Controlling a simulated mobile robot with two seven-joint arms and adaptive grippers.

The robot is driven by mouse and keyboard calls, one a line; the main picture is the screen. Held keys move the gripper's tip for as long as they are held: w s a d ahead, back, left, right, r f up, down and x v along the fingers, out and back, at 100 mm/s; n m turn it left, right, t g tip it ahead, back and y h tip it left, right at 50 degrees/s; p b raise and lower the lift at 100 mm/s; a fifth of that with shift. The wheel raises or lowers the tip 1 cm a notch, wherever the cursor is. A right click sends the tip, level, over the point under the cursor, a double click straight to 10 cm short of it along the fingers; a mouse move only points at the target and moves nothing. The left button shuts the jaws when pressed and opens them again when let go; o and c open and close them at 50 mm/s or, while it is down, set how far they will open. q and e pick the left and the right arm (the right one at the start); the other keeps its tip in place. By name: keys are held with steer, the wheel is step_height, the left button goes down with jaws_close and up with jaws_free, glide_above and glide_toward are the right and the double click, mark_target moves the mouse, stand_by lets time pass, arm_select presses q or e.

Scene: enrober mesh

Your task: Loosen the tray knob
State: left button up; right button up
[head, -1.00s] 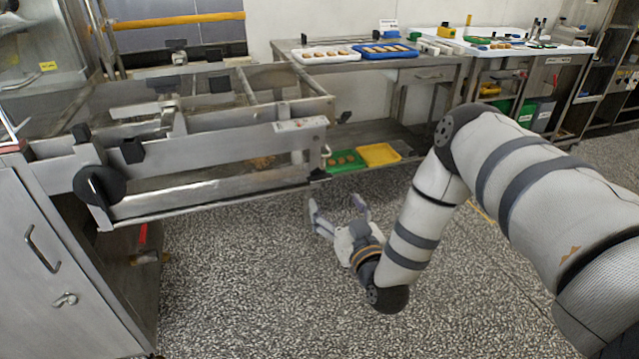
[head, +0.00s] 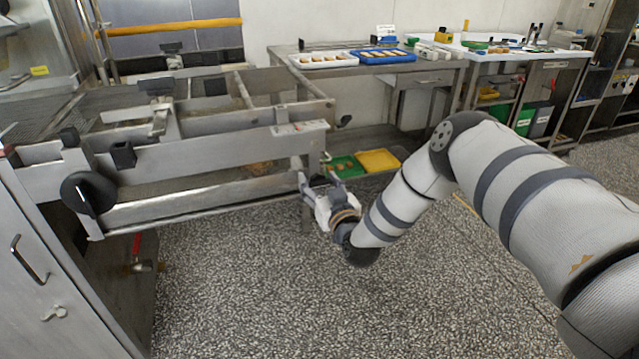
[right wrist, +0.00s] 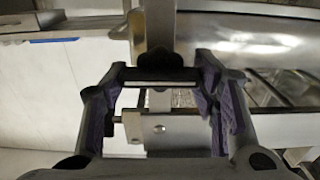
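My right gripper (head: 317,183) is at the lower right corner of the steel enrober frame (head: 230,145), just below its end plate. In the right wrist view the same gripper (right wrist: 165,95) has its two purple-padded fingers spread wide apart. A dark rounded piece, which looks like the tray knob (right wrist: 165,58), shows between and beyond the fingertips, in front of a grey upright. I see no clear contact between the fingers and it. In the head view the knob cannot be told apart from the gripper and frame. My left gripper is not in view.
Green (head: 345,168) and yellow (head: 378,161) trays lie on a low shelf behind my gripper. The speckled floor (head: 250,280) in front is clear.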

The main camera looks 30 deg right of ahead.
steer(key=c, duration=0.4)
steer(key=n, duration=0.3)
steer(key=shift+a+r+p, duration=0.1)
steer(key=shift+a+p, duration=0.05)
steer(key=shift+p, duration=0.2)
steer(key=n, duration=0.5)
steer(key=shift+a+n, duration=0.1)
steer(key=shift+n, duration=0.2)
steer(key=n, duration=0.5)
steer(key=shift+f, duration=0.3)
steer(key=shift+n, duration=2.2)
